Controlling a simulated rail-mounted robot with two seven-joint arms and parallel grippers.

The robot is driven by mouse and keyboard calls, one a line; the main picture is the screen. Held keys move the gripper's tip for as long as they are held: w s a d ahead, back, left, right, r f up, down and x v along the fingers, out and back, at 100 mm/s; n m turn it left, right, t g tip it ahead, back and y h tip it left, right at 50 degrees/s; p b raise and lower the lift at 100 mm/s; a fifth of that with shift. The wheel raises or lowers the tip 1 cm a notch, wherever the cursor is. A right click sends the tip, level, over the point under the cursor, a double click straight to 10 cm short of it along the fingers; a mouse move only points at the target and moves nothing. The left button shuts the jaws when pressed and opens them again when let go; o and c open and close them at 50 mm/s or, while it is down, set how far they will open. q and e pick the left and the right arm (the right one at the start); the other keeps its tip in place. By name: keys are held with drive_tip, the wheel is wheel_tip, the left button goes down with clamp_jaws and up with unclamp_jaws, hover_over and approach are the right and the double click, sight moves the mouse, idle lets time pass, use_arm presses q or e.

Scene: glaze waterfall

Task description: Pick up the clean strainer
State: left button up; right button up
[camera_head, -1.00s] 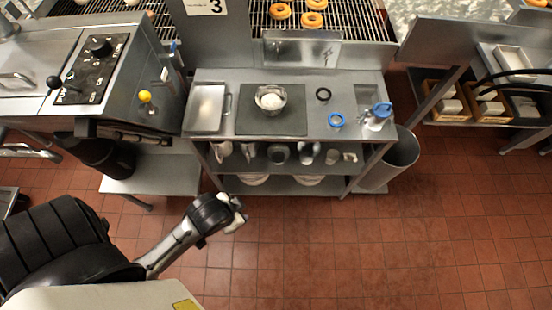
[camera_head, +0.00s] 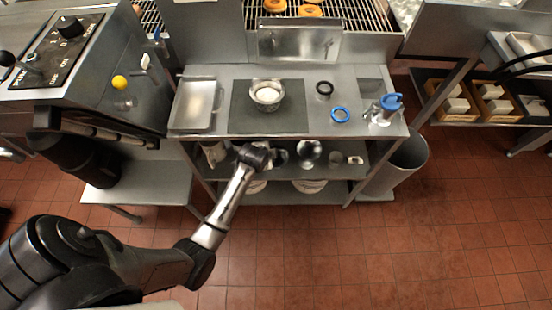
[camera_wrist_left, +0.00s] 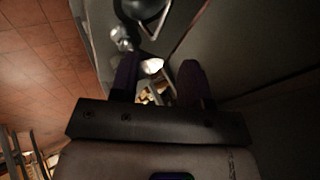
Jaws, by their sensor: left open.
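My left gripper (camera_head: 255,156) is at the front of the counter's middle shelf, among small metal items. Its open fingers (camera_wrist_left: 157,78) show in the left wrist view, with a pale, bright thing (camera_wrist_left: 152,66) visible between or beyond them. I cannot tell what that thing is, or whether anything touches the fingers. Near the gripper on the shelf are a partly hidden dark roundish item (camera_head: 280,157) and a shiny round metal item (camera_head: 309,152). I cannot tell which item is the clean strainer. My right gripper is not in view.
A grey bin (camera_head: 405,160) stands right. Open red floor lies in front.

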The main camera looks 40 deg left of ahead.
use_arm(q)
drive_tip(key=b, duration=0.4)
approach(283, 155)
wheel_tip(283, 155, up, 2)
drive_tip(key=a, duration=0.2)
drive_tip(key=b+x, duration=0.3)
drive_tip(key=shift+w+a+f, duration=0.1)
drive_tip(key=shift+w+f, duration=0.15)
drive_tip(key=shift+w, duration=0.1)
drive_tip(key=shift+w+a+f+b, duration=0.15)
drive_tip(key=shift+w+f+b, duration=0.15)
drive_tip(key=shift+w+f, duration=0.15)
drive_tip(key=shift+c, duration=0.2)
clamp_jaws()
